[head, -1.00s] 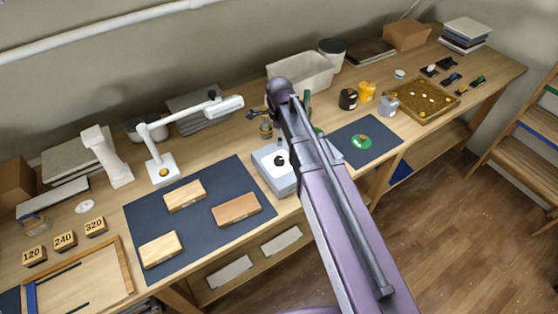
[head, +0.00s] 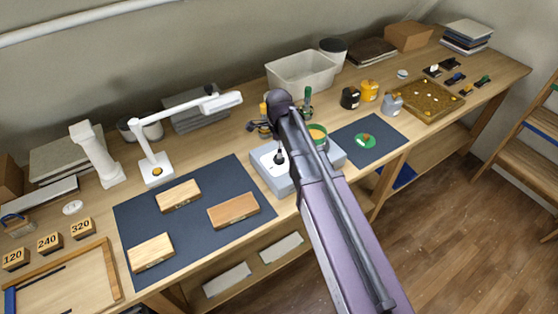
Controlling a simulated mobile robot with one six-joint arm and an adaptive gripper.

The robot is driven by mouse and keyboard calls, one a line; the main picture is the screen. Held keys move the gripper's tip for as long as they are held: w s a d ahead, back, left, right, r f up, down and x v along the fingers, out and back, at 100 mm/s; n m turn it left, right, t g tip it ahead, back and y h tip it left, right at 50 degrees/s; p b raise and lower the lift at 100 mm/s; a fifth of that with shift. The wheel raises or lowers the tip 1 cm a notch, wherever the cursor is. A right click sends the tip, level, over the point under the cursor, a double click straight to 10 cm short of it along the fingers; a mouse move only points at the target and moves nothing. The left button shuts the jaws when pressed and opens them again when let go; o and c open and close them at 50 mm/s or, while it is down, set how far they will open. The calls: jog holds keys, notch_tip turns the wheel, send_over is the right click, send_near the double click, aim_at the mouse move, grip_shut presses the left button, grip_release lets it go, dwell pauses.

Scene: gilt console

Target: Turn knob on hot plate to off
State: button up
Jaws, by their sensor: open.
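The hot plate (head: 286,182) is a pale grey box at the front edge of the bench, partly hidden behind my arm. A small black knob (head: 279,158) stands on its white face, just left of my arm. I cannot read its setting. My gripper (head: 259,126) shows only as dark parts left of the arm's end, above and behind the hot plate. It is open, with nothing seen in it. It looks apart from the knob; the fingertips are not clear.
A green and orange round item (head: 317,132) is at the hot plate's right. Upright yellow (head: 263,109) and green (head: 307,97) handles stand behind. A dark mat (head: 225,181) with wooden blocks lies left; a white lamp (head: 156,165) stands behind it. Another mat (head: 385,127) lies right.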

jog(key=shift+f+b, duration=2.05)
jog(key=shift+f, duration=0.3)
jog(key=c, duration=1.1)
